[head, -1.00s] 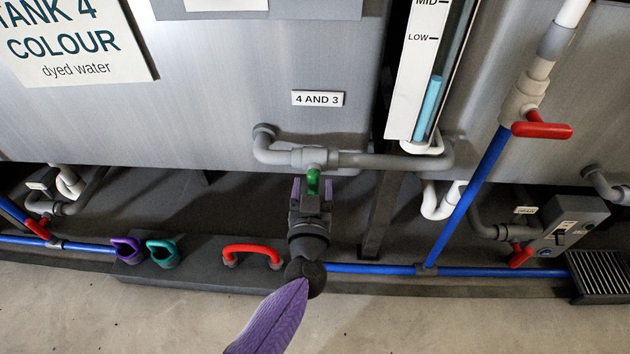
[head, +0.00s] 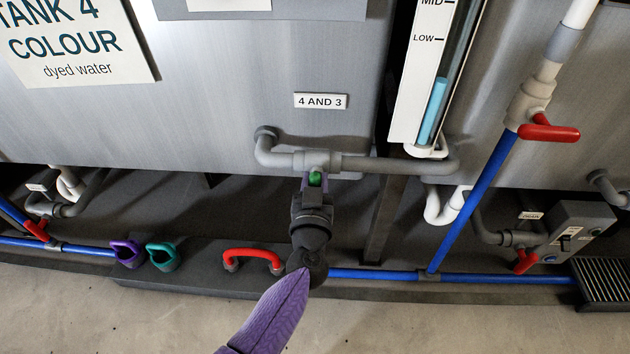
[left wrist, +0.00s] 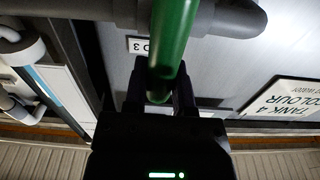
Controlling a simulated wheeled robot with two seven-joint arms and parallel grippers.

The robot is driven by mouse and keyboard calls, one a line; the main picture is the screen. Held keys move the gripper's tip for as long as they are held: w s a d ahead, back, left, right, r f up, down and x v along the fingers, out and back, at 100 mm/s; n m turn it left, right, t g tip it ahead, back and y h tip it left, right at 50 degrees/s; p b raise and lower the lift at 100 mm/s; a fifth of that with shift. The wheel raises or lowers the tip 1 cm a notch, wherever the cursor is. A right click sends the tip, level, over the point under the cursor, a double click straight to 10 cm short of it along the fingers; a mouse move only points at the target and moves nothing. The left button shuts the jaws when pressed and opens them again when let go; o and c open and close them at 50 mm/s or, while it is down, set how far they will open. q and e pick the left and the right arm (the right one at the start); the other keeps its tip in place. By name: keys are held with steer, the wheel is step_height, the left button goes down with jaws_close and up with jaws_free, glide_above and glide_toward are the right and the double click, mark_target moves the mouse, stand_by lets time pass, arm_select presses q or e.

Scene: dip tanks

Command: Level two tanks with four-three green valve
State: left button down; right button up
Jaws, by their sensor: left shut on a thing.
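The green valve handle (head: 315,178) sits on the grey pipe (head: 380,164) under the label "4 AND 3" (head: 320,101). My left gripper (head: 315,184) is shut on this handle from below, its fingers on either side, hiding much of it. In the left wrist view the green handle (left wrist: 172,45) runs between the two dark fingers (left wrist: 160,88). Tank 4 (head: 220,120) fills the upper left. To its right a sight gauge (head: 437,100) holds light blue liquid, its top below the LOW mark. My right gripper is not in view.
A red handle (head: 548,130) and blue pipe (head: 470,200) stand at right, near a grey control box (head: 575,230). A red grab handle (head: 253,254), a purple holder (head: 127,252) and a teal holder (head: 163,256) line the low dark ledge. Open floor lies in front.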

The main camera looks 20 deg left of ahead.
arm_select(q)
steer(key=n, duration=0.3)
steer(key=shift+s+a+p, duration=0.1)
steer(key=shift+a+p, duration=0.2)
steer(key=shift+p, duration=0.1)
steer(key=n, duration=0.3)
steer(key=a+f+n, duration=0.1)
steer(key=n, duration=0.5)
steer(key=shift+s+a+f+b, duration=0.25)
steer(key=shift+b, duration=0.05)
steer(key=shift+a+f+n+b, duration=0.1)
steer(key=shift+f+n+b, duration=0.15)
steer(key=shift+n, duration=0.7)
steer(key=shift+f+n+b, duration=0.15)
steer(key=shift+n+b, duration=0.1)
steer(key=shift+n, duration=0.75)
steer(key=shift+a+f+n+b, duration=0.1)
steer(key=shift+f+n+b, duration=0.15)
steer(key=shift+n, duration=0.7)
steer(key=shift+d, duration=0.1)
steer(key=shift+c, duration=2.2)
jaws_free()
steer(key=shift+r, duration=0.1)
